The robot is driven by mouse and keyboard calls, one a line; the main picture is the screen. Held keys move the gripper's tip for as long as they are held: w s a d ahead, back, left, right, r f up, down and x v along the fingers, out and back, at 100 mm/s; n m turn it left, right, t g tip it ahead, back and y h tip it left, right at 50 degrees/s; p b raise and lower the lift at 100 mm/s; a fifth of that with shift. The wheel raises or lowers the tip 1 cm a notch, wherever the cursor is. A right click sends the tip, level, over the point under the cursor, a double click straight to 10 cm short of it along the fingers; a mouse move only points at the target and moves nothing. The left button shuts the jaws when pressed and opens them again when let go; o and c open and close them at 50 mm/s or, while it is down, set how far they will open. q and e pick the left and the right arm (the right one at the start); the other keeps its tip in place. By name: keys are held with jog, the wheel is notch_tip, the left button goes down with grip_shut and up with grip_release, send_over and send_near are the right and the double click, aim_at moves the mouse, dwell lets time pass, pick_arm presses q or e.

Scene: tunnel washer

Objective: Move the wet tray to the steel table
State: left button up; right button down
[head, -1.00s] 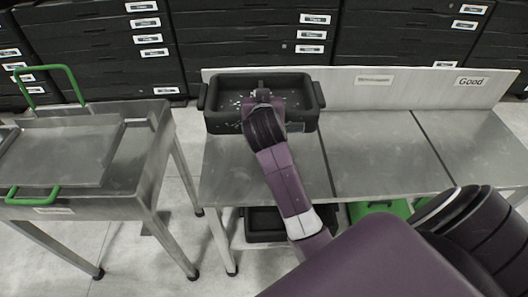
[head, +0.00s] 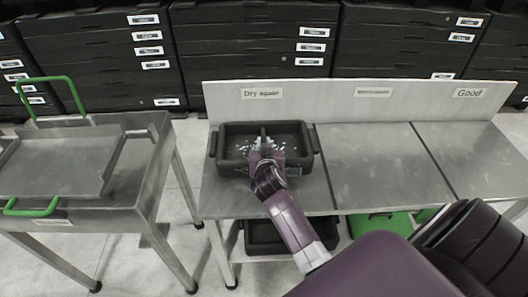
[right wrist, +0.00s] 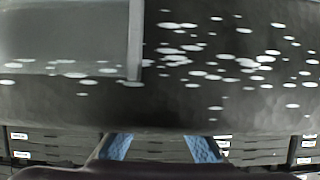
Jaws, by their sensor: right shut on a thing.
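The wet tray (head: 228,165) is black, with a divider and white droplets inside. In the head view it is level at the left end of the steel table (head: 372,165), below the "Dry again" label. I cannot tell whether it rests on the top or hangs just above it. My right gripper (head: 262,146) reaches over the front of the tray and is shut on it; its exact contact is hard to see. In the right wrist view the droplet-covered tray (right wrist: 225,60) fills the upper part, with the blue fingertips (right wrist: 160,147) at its edge. My left gripper is not in view.
The table's middle and right sections are bare, below a blurred label (head: 374,92) and a "Good" label (head: 469,93). Its upright back panel (head: 330,98) stands behind. A steel stand (head: 150,185) with green handles is at left. Another black tray (head: 262,238) sits underneath.

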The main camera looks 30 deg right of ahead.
notch_tip(320, 180, down, 4)
jog(key=shift+r, duration=0.15)
jog(key=c, duration=2)
grip_release()
jog(key=shift+o, duration=0.2)
jog(key=shift+s, duration=0.1)
jog(key=b+v, duration=0.1)
jog(key=v, duration=1.1)
